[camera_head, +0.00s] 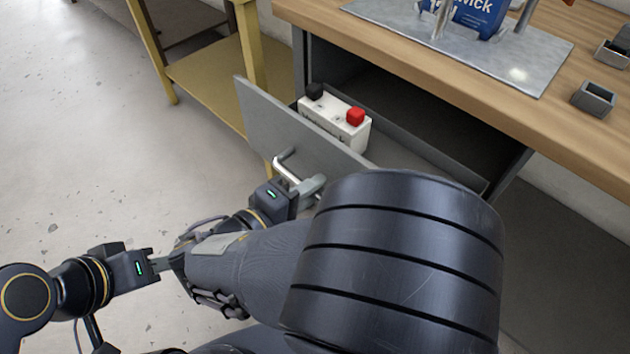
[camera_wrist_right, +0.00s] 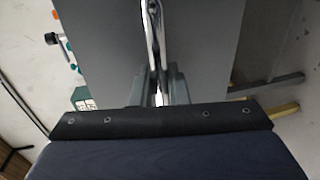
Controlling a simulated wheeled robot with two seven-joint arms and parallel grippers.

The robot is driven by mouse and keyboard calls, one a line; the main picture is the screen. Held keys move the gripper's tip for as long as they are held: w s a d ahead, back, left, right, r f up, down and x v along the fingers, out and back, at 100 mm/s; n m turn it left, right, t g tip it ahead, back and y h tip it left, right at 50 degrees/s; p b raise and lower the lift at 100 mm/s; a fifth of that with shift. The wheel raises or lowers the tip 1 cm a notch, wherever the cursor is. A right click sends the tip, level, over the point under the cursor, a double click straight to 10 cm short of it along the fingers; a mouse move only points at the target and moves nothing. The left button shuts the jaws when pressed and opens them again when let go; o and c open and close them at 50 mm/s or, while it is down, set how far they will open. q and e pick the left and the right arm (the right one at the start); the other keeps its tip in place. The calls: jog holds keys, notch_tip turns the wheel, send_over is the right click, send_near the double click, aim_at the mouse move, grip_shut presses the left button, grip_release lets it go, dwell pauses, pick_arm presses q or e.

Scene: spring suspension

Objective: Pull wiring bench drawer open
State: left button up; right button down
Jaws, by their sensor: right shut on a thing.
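The grey drawer front (camera_head: 270,118) of the bench stands out from the cabinet, and the drawer (camera_head: 420,160) is open with part of its inside showing. Its metal bar handle (camera_head: 284,160) is on the outer face. My right gripper (camera_head: 309,186) is shut on the handle. In the right wrist view the handle (camera_wrist_right: 153,40) runs down between the fingers of the right gripper (camera_wrist_right: 159,98), in front of the grey panel (camera_wrist_right: 105,45). My left gripper (camera_head: 165,265) is low at the left, away from the drawer; its fingertips are partly hidden by my right arm.
A white box (camera_head: 333,124) with a black and a red knob sits inside the drawer. The wooden bench top (camera_head: 400,50) carries a metal plate (camera_head: 500,60) and small grey holders (camera_head: 594,97). A yellow table (camera_head: 210,80) stands beside the drawer. Floor at left is clear.

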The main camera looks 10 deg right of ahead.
pick_arm(q)
jog(key=shift+s+a, duration=0.1)
pick_arm(e)
jog(key=shift+s+a, duration=0.15)
jog(key=shift+a, duration=0.05)
jog(key=c, duration=1.5)
grip_release()
jog(key=shift+o, duration=0.2)
